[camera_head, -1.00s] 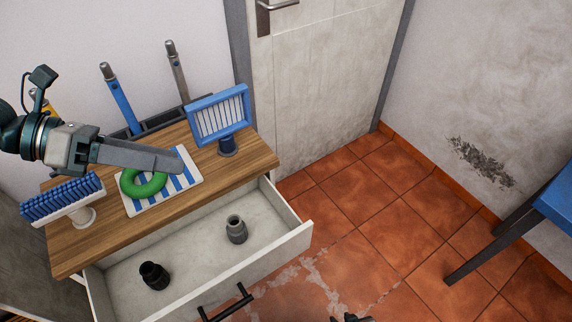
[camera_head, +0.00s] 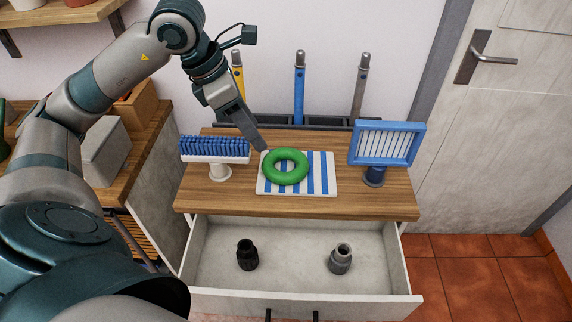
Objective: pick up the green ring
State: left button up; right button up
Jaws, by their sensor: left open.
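The green ring (camera_head: 286,181) lies flat on a blue-and-white striped cloth (camera_head: 324,186) on top of the wooden cabinet (camera_head: 385,205). My left gripper (camera_head: 262,147) reaches down from the upper left, open and empty. In the picture its fingertips are just above and left of the ring, near the cloth's back left corner; it appears apart from the ring. One finger largely hides the other. The ring is fully in view. My right gripper is not in view.
A blue brush (camera_head: 214,150) stands left of the cloth and a blue-framed head (camera_head: 387,146) stands right. Handles stand in a dark rack (camera_head: 335,123) behind. The open drawer (camera_head: 300,275) below holds a black fitting (camera_head: 247,255) and a grey fitting (camera_head: 341,259).

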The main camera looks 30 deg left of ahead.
pick_arm(q)
jog(key=p, duration=0.2)
send_over(287, 173)
jog(key=s+a, duration=0.2)
notch_tip(287, 173, down, 11)
jog(key=shift+r, duration=0.1)
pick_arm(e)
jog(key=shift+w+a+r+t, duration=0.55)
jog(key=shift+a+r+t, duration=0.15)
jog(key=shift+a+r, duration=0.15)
pick_arm(q)
jog(key=shift+w+d+f, duration=0.1)
jog(key=shift+d+f, duration=0.1)
jog(key=shift+f, duration=0.05)
jog(key=shift+w+d+f+p, duration=0.45)
jog(key=shift+f+p, duration=0.2)
jog(key=shift+f, duration=0.05)
jog(key=shift+x, duration=1)
jog(key=shift+w+f, duration=0.1)
jog(key=shift+f, duration=0.3)
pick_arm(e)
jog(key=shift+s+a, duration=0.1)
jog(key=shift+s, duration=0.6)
pick_arm(q)
jog(key=shift+c, duration=0.2)
grip_shut()
